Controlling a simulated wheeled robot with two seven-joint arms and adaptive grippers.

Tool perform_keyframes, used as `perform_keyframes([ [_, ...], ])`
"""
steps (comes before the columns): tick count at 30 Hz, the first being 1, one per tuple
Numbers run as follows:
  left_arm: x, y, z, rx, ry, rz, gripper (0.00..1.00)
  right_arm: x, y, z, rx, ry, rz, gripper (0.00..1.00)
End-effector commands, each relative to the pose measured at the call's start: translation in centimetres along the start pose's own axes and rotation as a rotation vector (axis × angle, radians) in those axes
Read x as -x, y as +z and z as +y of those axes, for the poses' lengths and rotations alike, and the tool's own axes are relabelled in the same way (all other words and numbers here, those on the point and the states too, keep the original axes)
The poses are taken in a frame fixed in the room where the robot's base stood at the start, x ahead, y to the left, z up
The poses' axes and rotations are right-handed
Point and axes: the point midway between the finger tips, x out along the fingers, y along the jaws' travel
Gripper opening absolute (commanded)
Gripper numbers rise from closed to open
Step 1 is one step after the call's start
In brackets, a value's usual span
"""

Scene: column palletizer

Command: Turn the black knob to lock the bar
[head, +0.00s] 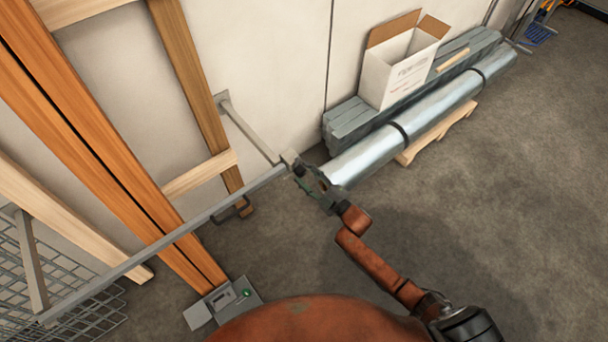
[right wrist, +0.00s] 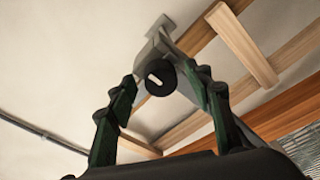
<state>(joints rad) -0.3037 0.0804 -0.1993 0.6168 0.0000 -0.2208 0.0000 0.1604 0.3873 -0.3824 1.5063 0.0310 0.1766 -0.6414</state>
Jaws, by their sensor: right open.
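The black knob (right wrist: 160,86), round with a short white mark set at a slant, shows in the right wrist view on the end of a grey bracket. The grey bar (head: 170,238) runs across the head view from lower left to the wall bracket arm (head: 250,132). My right gripper (head: 314,184) is open at the bar's right end. In the right wrist view its two green-black fingers (right wrist: 160,82) stand on either side of the knob. I cannot tell whether they touch it. In the head view the gripper largely hides the knob. My left gripper is not in view.
Orange and pale wooden beams (head: 75,125) lean at the wall on the left, beside a wire mesh rack (head: 85,322). A white carton (head: 402,68) stands on grey panels (head: 350,122), behind a metallic roll (head: 425,115) at upper right. The floor (head: 500,220) at right is clear.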

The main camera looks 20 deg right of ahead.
Motion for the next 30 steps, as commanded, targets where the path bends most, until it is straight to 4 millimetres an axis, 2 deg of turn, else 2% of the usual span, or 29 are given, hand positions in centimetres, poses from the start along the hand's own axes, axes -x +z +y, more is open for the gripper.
perform_keyframes([
  [10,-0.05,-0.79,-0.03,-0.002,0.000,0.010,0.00,-0.37,-0.03,0.01,-0.001,0.000,0.000,0.45],
  [30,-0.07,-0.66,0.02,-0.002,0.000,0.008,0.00,-0.32,0.02,0.00,-0.001,0.000,-0.001,0.00],
])
